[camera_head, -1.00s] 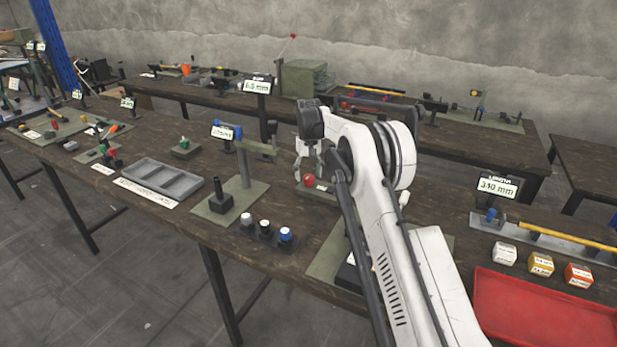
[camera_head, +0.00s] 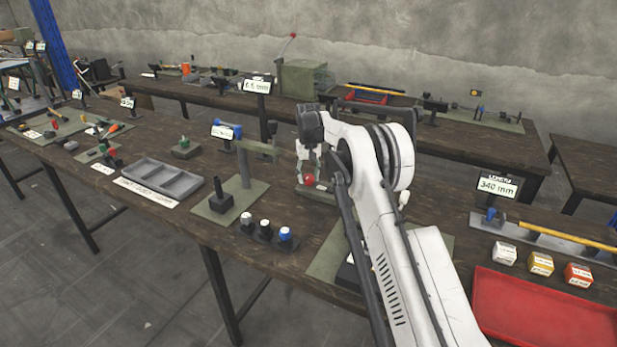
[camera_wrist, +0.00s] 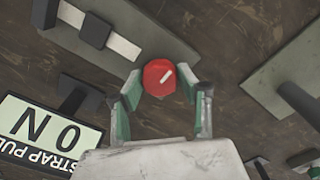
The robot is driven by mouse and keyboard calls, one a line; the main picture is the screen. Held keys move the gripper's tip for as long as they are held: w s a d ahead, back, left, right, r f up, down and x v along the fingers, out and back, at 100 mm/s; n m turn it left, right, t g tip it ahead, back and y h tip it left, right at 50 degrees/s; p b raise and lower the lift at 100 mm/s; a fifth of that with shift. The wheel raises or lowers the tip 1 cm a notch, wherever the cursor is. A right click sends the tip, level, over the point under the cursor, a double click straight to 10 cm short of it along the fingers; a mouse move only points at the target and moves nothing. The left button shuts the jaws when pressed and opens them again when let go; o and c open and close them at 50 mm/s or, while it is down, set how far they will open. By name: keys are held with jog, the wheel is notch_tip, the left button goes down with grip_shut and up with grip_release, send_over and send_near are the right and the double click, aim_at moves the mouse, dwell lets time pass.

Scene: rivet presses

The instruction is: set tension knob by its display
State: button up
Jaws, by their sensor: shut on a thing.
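The red knob (camera_head: 309,180) sits on a green-grey base plate on the near bench, and a white pointer line marks its face in the wrist view (camera_wrist: 159,77). My gripper (camera_wrist: 160,88) is shut on the knob, with one finger on either side of it. In the head view my gripper (camera_head: 308,168) hangs down over the knob. The display (camera_wrist: 45,135), at the left of the wrist view, appears upside down and reads "0 N" with the label "STRAP PULL".
A grey plate with a dark block and pale strip (camera_wrist: 120,35) lies beside the knob. A post stand (camera_head: 245,170) and capped holders (camera_head: 265,228) stand left of my arm. A red tray (camera_head: 545,310) lies right.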

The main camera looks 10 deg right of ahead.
aim_at(308, 176)
jog(key=shift+m, duration=0.3)
jog(key=m+b, duration=0.2)
jog(key=m, duration=0.2)
jog(key=shift+f+b, duration=0.1)
jog(key=shift+b, duration=0.25)
jog(key=m+b, duration=0.1)
jog(key=m, duration=0.4)
jog(key=shift+m+b, duration=0.3)
jog(key=shift+m, duration=0.1)
jog(key=o, duration=1.1)
jog(key=shift+o, duration=0.2)
jog(key=shift+r, duration=0.2)
notch_tip(308, 176, up, 12)
